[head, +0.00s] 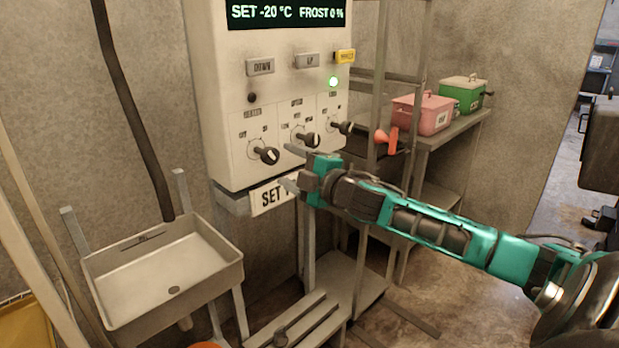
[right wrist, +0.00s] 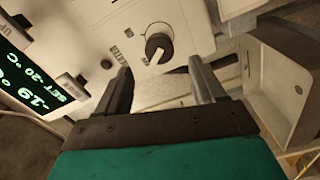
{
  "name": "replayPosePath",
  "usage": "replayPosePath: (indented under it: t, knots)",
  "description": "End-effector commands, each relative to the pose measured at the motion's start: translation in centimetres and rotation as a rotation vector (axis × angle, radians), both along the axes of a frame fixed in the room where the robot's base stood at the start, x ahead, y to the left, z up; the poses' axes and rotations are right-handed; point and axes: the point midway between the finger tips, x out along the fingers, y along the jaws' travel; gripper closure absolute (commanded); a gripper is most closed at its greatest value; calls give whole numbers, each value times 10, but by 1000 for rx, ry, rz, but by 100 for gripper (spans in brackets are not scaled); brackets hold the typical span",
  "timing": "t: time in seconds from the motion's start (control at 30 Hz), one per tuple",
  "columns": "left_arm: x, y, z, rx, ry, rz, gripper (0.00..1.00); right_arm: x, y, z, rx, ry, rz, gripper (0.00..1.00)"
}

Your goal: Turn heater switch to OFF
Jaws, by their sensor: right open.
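A pale control box (head: 225,105) carries three black knobs in a row: left knob (head: 265,154), middle knob (head: 306,139) and right knob (head: 343,127). Their labels are too small to read surely, so I cannot tell which is the heater switch. My right gripper (head: 291,168) is open and empty, in front of the box's lower part. In the right wrist view the left knob (right wrist: 159,46) appears ahead, beyond the fingertips (right wrist: 160,67), with no finger visibly around it. Its white pointer line shows. My left gripper is not in view.
A display (head: 287,13) reads SET -20 °C, FROST 0 %. Below it are several buttons, a lit green lamp (head: 333,82) and a dark lamp (head: 252,97). A metal sink (head: 210,275) stands lower left. A shelf at right holds pink (head: 422,117) and green (head: 467,92) boxes.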

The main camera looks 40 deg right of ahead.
Motion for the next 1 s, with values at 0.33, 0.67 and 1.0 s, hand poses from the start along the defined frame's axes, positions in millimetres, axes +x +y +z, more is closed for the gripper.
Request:
replayPosePath:
  t: [0.33,0.67,1.0]
  knots:
    - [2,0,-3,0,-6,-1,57,-37,-3,-2,1,2,1,31]
    - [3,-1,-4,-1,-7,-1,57,-51,-4,0,0,-1,2,31]
    - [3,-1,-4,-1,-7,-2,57,-52,-4,0,-1,0,1,31]
